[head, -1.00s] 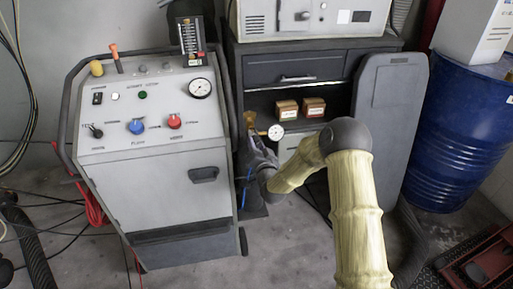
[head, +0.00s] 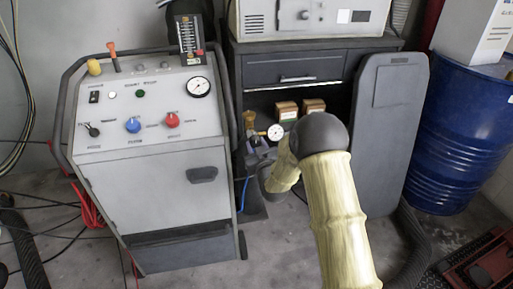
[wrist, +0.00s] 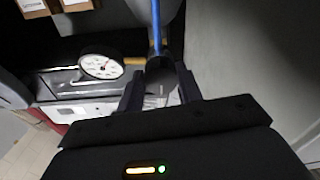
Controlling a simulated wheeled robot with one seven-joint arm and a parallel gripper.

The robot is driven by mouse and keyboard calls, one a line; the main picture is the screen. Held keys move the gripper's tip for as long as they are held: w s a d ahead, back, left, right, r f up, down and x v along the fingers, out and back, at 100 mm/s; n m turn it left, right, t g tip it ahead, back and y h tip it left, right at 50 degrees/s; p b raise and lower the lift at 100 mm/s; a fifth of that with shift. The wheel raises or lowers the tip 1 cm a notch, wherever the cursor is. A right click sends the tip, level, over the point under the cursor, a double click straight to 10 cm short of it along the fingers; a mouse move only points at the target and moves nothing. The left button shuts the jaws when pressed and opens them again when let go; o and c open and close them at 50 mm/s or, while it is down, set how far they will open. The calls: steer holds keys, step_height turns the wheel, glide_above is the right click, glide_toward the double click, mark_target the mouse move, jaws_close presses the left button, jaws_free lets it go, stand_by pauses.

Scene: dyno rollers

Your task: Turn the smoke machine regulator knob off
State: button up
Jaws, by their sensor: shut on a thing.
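The smoke machine regulator has a brass-coloured part (head: 249,121) and a white round gauge (head: 275,132). It sits in the gap between the grey machine and the dark cabinet. My gripper (head: 256,152) is just below the gauge, partly hidden by my own arm. In the wrist view the gauge (wrist: 101,66) is left of my gripper (wrist: 161,88). A dark rounded part, which looks like the regulator knob (wrist: 161,76), is between the two fingers. My gripper is shut on it. The knob's turn position cannot be made out.
The grey machine (head: 150,190) with its handle rail stands close on the left. A blue hose (wrist: 156,25) runs by the knob. The dark cabinet (head: 295,70) holds small boxes (head: 287,110). A grey panel (head: 395,130) and a blue barrel (head: 460,135) stand at right.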

steer(key=shift+f, duration=0.15)
stand_by(0.4)
steer(key=o, duration=1)
steer(key=p+v, duration=0.1)
steer(key=v, duration=1.6)
steer(key=shift+s+d+p, duration=0.1)
steer(key=shift+s+p, duration=0.1)
steer(key=shift+p, duration=0.1)
steer(key=shift+w, duration=0.1)
